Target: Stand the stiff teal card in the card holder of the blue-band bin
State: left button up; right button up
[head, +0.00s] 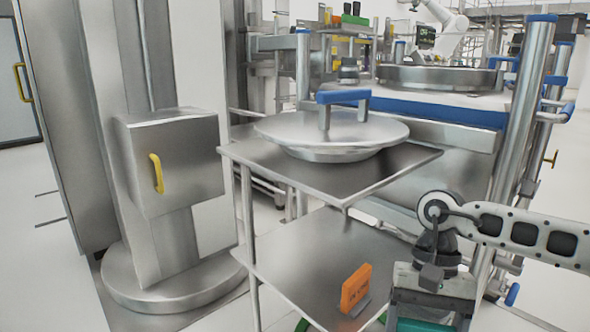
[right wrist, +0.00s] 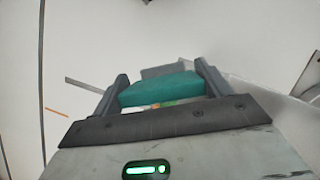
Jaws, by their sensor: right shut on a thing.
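The teal card (right wrist: 160,90) is between the two fingers of my right gripper (right wrist: 161,76), which is shut on it, in the right wrist view. In the head view my right gripper (head: 428,312) is at the bottom right, and a strip of the teal card (head: 415,325) shows below it at the picture's edge. An orange card (head: 355,288) stands in a small grey holder on the lower steel shelf, left of the gripper. I cannot make out the blue-band bin or its card holder in either view. My left gripper is not in view.
A steel table (head: 375,178) bears a round lid (head: 290,128) with a blue handle. The lower shelf (head: 300,262) is bare left of the orange card. A green curved edge (head: 302,325) shows at the bottom. A steel column with a box (head: 185,160) stands left.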

jog(key=r+n, duration=0.1)
jog(key=n+h, duration=0.1)
jog(key=n, duration=0.1)
jog(key=shift+a+r+n, duration=0.3)
jog(key=shift+a+r, duration=0.05)
pick_arm(q)
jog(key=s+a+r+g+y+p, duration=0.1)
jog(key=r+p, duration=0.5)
jog(key=p, duration=0.6)
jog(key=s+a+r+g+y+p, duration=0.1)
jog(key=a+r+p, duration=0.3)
jog(key=p, duration=0.8)
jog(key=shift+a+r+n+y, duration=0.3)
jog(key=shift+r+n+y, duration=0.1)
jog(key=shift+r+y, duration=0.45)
pick_arm(e)
notch_tip(320, 180, up, 21)
jog(key=s, duration=0.2)
jog(key=shift+s+r, duration=0.15)
jog(key=shift+s, duration=0.25)
